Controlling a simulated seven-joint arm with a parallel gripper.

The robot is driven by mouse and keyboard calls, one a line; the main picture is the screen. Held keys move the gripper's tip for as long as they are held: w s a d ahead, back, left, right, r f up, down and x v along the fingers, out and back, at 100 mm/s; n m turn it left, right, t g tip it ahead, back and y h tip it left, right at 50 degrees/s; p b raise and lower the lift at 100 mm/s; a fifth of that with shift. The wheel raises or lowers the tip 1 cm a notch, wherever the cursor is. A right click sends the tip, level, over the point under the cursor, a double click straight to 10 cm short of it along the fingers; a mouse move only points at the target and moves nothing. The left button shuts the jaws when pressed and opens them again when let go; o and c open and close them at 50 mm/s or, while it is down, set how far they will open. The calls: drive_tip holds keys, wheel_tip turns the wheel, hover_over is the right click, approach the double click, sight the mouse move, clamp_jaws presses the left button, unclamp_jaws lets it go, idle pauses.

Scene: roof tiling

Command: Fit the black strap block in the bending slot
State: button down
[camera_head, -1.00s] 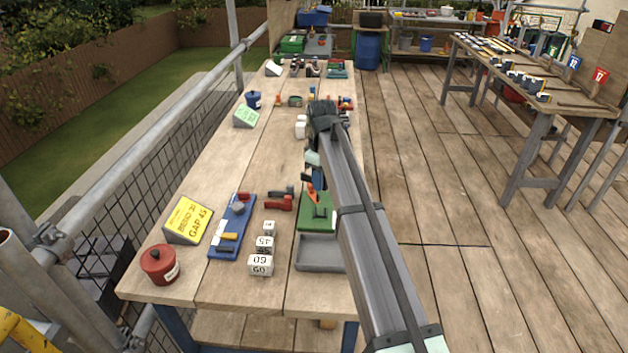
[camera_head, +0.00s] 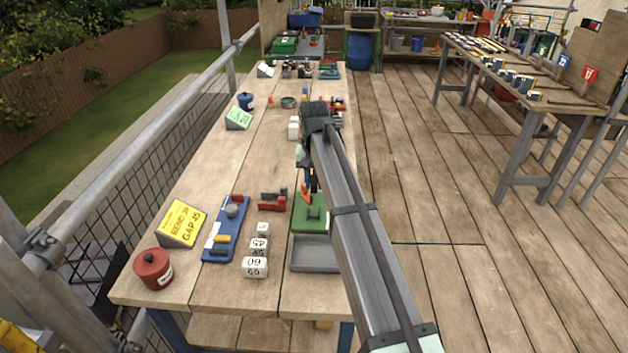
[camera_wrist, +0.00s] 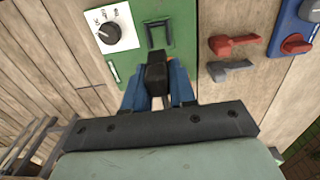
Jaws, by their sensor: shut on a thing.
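In the wrist view, my gripper (camera_wrist: 157,88) has its blue fingers closed on a black block (camera_wrist: 157,72), which points toward the green board (camera_wrist: 180,45). A dark U-shaped bracket (camera_wrist: 158,35) stands on the board just beyond the block, and a gap shows between them. I cannot tell whether this bracket is the bending slot. In the head view, my gripper (camera_head: 310,182) is over the far end of the green board (camera_head: 302,226), largely hidden by my arm. The held block cannot be made out clearly there.
A white dial box (camera_wrist: 113,28) is on the green board. Red (camera_wrist: 236,44) and grey (camera_wrist: 230,70) pieces lie beside it. In the head view, a grey tray (camera_head: 314,268) adjoins the board's near end. A blue board (camera_head: 240,212), numbered white blocks (camera_head: 255,267) and a yellow sign (camera_head: 181,222) stand left.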

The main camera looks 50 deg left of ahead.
sight(314, 213)
drive_tip(key=shift+f, duration=0.15)
drive_tip(key=shift+f, duration=3.75)
drive_tip(key=shift+f, duration=0.25)
drive_tip(key=shift+s+d+f, duration=0.15)
drive_tip(key=shift+d+f, duration=0.05)
drive_tip(key=shift+f, duration=0.35)
drive_tip(key=c, duration=0.9)
unclamp_jaws()
drive_tip(key=shift+c, duration=0.2)
drive_tip(key=shift+o, duration=0.5)
drive_tip(key=shift+a+r, duration=0.15)
drive_tip(key=shift+r, duration=3.45)
drive_tip(key=shift+w, duration=0.2)
